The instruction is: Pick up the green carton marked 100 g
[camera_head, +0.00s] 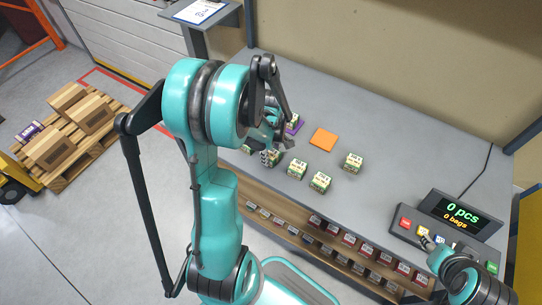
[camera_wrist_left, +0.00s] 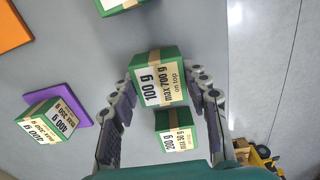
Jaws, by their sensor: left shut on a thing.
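The green carton marked 100 g (camera_wrist_left: 158,88) has a cream label and also reads "max 700 g on top". It sits between the two fingers of my left gripper (camera_wrist_left: 166,104), which is shut on it. In the head view this carton (camera_head: 270,157) shows partly below my left gripper (camera_head: 272,142), whose fingers are mostly hidden by my arm. I cannot tell whether it touches the table. My right gripper (camera_head: 428,241) is at the lower right by the button panel, too small to read its fingers.
A 200 g carton (camera_wrist_left: 178,138) stands close beside the held one. A 400 g carton (camera_wrist_left: 46,122) is on a purple square (camera_wrist_left: 78,104). An orange square (camera_head: 323,139) is bare. Other green cartons (camera_head: 320,182) stand on the grey table (camera_head: 400,135). A display (camera_head: 456,213) reads 0 pcs.

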